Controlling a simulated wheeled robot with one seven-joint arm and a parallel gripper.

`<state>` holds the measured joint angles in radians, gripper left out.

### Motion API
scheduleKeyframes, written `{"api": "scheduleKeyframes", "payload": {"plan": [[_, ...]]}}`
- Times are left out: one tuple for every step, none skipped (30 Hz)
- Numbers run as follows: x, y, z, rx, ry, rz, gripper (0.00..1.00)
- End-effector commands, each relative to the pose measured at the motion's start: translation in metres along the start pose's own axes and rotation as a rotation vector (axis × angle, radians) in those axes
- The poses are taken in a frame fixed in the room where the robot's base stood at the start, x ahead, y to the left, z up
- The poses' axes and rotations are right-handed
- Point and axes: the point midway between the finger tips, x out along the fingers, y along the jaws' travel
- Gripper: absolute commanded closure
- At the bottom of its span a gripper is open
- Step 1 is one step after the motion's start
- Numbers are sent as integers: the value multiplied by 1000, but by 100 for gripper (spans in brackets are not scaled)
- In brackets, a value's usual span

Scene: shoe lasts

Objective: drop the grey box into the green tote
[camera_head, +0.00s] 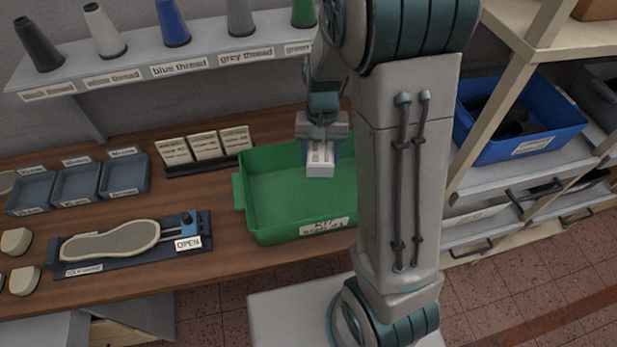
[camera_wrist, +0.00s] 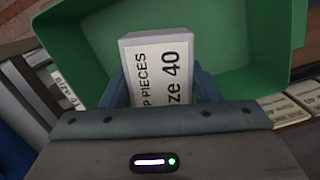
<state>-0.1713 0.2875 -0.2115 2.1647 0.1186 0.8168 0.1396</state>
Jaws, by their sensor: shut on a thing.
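The grey box (camera_head: 320,168) is a small light block with a label; in the wrist view the grey box (camera_wrist: 158,66) shows printed text ending in "PIECES" and "ze 40". My gripper (camera_head: 321,147) is shut on it, its blue fingers at the box's sides in the wrist view (camera_wrist: 160,92). The green tote (camera_head: 262,222) stands on the wooden bench, open at the top, with a white label on its front. The box is over the tote's opening, in front of its green inside in both views. My arm hides the tote's right side. The visible part of its floor is bare.
Left of the tote lie a clamp board (camera_head: 195,222) marked "OPEN" and several small grey trays (camera_head: 77,184). A thread shelf (camera_head: 165,65) runs along the wall. A blue bin (camera_head: 560,125) sits on a rack at right.

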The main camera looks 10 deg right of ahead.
Motion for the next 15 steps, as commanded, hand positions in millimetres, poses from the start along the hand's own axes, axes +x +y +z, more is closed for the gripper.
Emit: {"api": "scheduleKeyframes", "payload": {"plan": [[2, 0, 0, 0, 0, 0, 70], [4, 0, 0, 0, 0, 0, 70], [6, 0, -1, 0, 0, 0, 70], [8, 0, -1, 0, 0, 0, 70], [11, 0, -1, 0, 0, 0, 70], [15, 0, -2, 0, 0, 0, 70], [18, 0, -2, 0, 0, 0, 70], [21, 0, -2, 0, -1, 0, 70], [26, 0, -3, 0, -1, 0, 70], [30, 0, -3, 0, -1, 0, 70], [34, 0, -4, 0, -1, 0, 70], [39, 0, -4, 0, -1, 0, 70], [42, 0, -5, 0, -1, 0, 70], [46, 0, -5, 0, -1, 0, 70], [50, 0, -6, 0, -1, 0, 70]]}}
